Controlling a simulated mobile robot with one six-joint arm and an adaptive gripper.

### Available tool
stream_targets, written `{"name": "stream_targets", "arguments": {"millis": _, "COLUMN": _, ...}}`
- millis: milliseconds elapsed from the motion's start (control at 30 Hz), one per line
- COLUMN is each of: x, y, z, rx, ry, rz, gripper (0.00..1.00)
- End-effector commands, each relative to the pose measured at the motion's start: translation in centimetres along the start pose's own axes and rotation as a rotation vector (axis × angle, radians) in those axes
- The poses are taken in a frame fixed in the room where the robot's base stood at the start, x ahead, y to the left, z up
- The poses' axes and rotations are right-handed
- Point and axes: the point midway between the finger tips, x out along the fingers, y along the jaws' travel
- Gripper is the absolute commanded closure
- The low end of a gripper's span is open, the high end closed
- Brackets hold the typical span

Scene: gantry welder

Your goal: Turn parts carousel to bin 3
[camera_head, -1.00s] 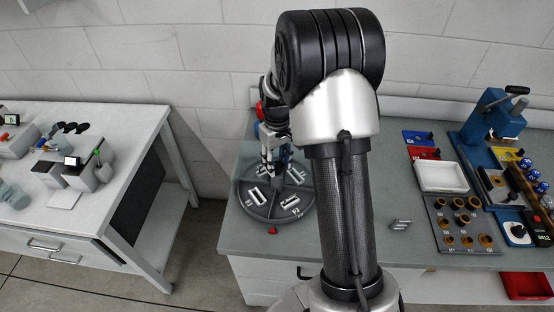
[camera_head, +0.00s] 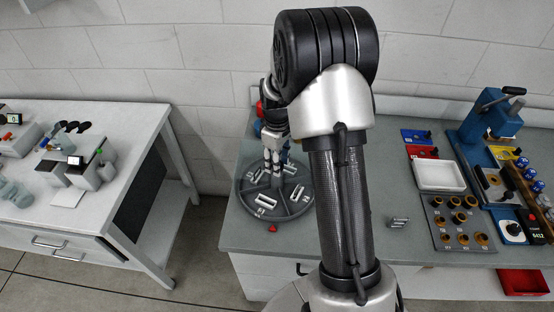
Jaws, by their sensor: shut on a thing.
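The parts carousel (camera_head: 274,212) is a round dark grey tray on the bench, divided into wedge bins with light metal parts in several of them. Small white labels sit near its rim; one at the front left seems to read 3, though it is small. My gripper (camera_head: 273,170) points down over the back middle of the carousel. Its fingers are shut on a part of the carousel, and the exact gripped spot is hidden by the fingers. A small red marker (camera_head: 272,228) sits at the carousel's front edge.
My arm blocks the view just right of the carousel. Small metal parts (camera_head: 398,222) lie on the bench. A white tray (camera_head: 440,188), a board of brass rings (camera_head: 437,230) and a blue press (camera_head: 478,130) stand farther right. A separate white table (camera_head: 130,135) is at left.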

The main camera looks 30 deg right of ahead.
Motion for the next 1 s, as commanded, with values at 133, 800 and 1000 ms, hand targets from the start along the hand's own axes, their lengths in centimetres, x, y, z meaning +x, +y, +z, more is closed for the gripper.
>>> {"name": "stream_targets", "arguments": {"millis": 133, "x": -0.15, "y": 0.05, "z": -0.08, "rx": -0.073, "ry": 0.002, "rz": 0.002, "gripper": 1.00}}
{"name": "stream_targets", "arguments": {"millis": 800, "x": -0.15, "y": 0.09, "z": -0.13, "rx": -0.347, "ry": 0.003, "rz": 0.004, "gripper": 1.00}}
{"name": "stream_targets", "arguments": {"millis": 1000, "x": -0.14, "y": 0.09, "z": -0.13, "rx": -0.382, "ry": 0.003, "rz": 0.004, "gripper": 1.00}}
